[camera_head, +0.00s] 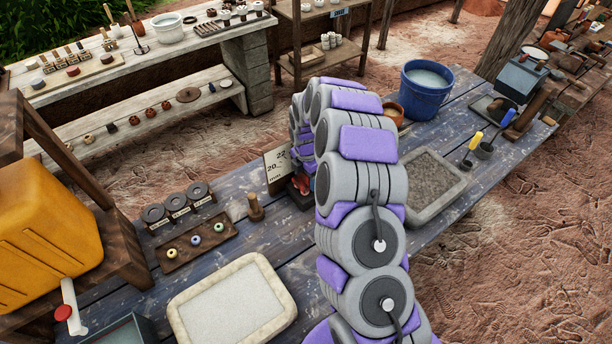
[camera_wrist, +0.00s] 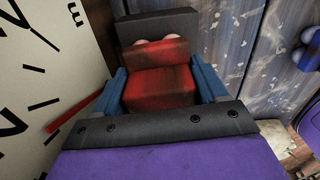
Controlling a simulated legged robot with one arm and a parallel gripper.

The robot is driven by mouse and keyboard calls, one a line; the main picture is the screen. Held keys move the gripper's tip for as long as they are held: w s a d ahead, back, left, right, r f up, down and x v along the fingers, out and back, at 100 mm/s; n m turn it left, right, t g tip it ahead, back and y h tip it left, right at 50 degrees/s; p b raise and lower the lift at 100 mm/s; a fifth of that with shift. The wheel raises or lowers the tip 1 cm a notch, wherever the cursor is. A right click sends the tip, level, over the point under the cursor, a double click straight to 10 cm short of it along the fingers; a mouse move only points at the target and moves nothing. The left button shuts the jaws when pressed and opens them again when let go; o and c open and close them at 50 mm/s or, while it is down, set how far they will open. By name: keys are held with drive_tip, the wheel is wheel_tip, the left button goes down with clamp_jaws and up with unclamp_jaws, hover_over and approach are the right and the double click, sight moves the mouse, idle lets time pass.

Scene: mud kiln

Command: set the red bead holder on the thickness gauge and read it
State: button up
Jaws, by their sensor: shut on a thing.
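The red bead holder (camera_wrist: 158,90) is a worn red block between the two blue fingers of my gripper (camera_wrist: 163,82) in the wrist view. My gripper is shut on it. In the head view the red bead holder (camera_head: 301,181) shows as a small red patch left of my arm, and the fingers are mostly hidden. The thickness gauge has a pale dial (camera_wrist: 45,75) with black marks and a red needle, close at left; its card (camera_head: 276,169) also shows in the head view. A dark block (camera_wrist: 155,28) stands right behind the holder. Contact between them is unclear.
A wooden bead tray (camera_head: 206,255), ring weights (camera_head: 177,203) and a wooden peg (camera_head: 255,209) stand left of the gauge. A pale-rimmed tray (camera_head: 283,314) lies in front. A stone-rimmed tray (camera_head: 452,172) and a blue bucket (camera_head: 425,98) stand right of my arm.

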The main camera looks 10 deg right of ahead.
drive_tip(key=shift+r+p, duration=1.1)
drive_tip(key=shift+r, duration=2.45)
drive_tip(key=m, duration=0.2)
drive_tip(key=s+r+m, duration=0.1)
drive_tip(key=m, duration=0.1)
drive_tip(key=r+m, duration=0.1)
drive_tip(key=shift+s+r+m, duration=0.2)
drive_tip(key=shift+s+m, duration=0.05)
drive_tip(key=shift+m, duration=0.15)
drive_tip(key=m, duration=0.1)
drive_tip(key=s+r+m, duration=0.1)
drive_tip(key=m, duration=0.1)
drive_tip(key=r+m, duration=0.1)
drive_tip(key=m, duration=0.1)
drive_tip(key=shift+s, duration=0.3)
drive_tip(key=s+r+m, duration=0.1)
drive_tip(key=m, duration=0.3)
drive_tip(key=s+r+m, duration=0.1)
drive_tip(key=r+m, duration=0.1)
drive_tip(key=m, duration=0.2)
drive_tip(key=s+r+m, duration=0.1)
drive_tip(key=m, duration=0.3)
drive_tip(key=shift+s+r, duration=0.15)
drive_tip(key=shift+s, duration=0.2)
